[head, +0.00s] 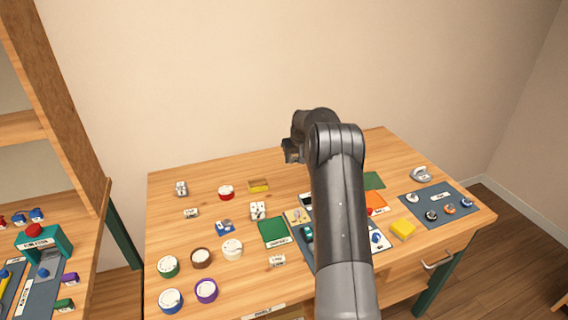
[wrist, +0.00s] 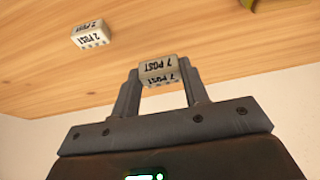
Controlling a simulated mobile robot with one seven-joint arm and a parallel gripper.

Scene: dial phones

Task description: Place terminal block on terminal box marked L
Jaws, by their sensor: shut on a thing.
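My gripper (wrist: 160,85) is shut on a small white terminal block (wrist: 158,69) with black lettering that seems to read "7 POST". The block sits between the fingertips, raised above the wooden table. In the head view my gripper (head: 290,151) is over the back of the table, and the held block cannot be made out there. A second white block (wrist: 91,34) marked "2 POST" lies on the table in the wrist view. A terminal box marked L cannot be picked out in either view; the small labels are unreadable and my arm hides part of the table.
Small white blocks (head: 181,188), a yellow tray (head: 259,186), round coloured pots (head: 206,290) and a green mat (head: 273,232) cover the left and middle. A blue-grey mat (head: 438,205) with knobs and a yellow block (head: 402,229) are right.

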